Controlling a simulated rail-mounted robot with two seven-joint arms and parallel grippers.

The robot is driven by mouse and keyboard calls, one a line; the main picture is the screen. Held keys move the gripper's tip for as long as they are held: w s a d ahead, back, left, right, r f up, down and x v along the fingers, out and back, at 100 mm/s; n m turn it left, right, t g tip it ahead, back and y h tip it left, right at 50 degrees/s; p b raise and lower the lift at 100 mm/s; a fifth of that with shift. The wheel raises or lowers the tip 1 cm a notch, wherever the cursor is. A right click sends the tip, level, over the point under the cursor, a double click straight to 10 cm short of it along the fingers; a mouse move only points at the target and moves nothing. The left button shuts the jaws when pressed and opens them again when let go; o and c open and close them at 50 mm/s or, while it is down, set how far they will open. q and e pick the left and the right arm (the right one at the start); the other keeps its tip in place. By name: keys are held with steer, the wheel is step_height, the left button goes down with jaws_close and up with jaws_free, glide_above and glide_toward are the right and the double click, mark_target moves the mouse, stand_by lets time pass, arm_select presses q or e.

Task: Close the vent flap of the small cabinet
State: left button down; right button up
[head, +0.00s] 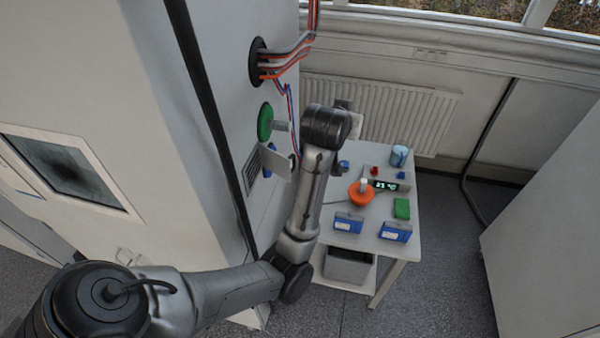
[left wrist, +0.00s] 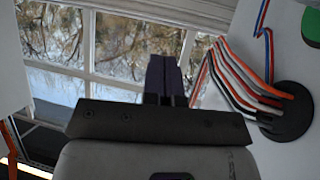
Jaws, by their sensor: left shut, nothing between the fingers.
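The small cabinet (head: 228,75) stands at the left centre of the head view. On its side panel a grey vent flap (head: 276,161) sticks out beside a slotted vent grille (head: 251,168), so it stands open. My left arm reaches in front of the panel, with its wrist to the right of the flap and apart from it in the picture. The left gripper's fingers are mostly hidden behind the wrist in the head view. In the left wrist view the left gripper (left wrist: 164,78) is shut and empty, pointing toward the window. The flap is not in that view. My right gripper is not in view.
Above the flap are a green round knob (head: 265,122) and a cable port (head: 257,62) with hanging cables (head: 290,58). A white table (head: 345,258) with blue boxes and an orange item (head: 360,195) stands right of my arm. A radiator (head: 395,112) is behind.

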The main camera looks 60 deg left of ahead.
arm_select(q)
steer(key=w+a+r+n+g+b, duration=0.1)
steer(key=a+n+g+b, duration=0.2)
steer(key=a, duration=0.6)
steer(key=n+g+h+b, duration=0.2)
steer(key=n+g+h, duration=0.3)
steer(key=n+g, duration=0.85)
glide_toward(288, 174)
steer(key=shift+g, duration=0.45)
steer(key=shift+s+a+f+p, duration=0.2)
steer(key=shift+s+f+p, duration=0.2)
steer(key=shift+f, duration=0.55)
steer(key=shift+s+a+f+p, duration=0.25)
steer(key=shift+f+p, duration=0.25)
steer(key=shift+f, duration=0.45)
steer(key=shift+s+a+f+p, duration=0.2)
steer(key=shift+s+f+p, duration=0.2)
steer(key=shift+f, duration=0.55)
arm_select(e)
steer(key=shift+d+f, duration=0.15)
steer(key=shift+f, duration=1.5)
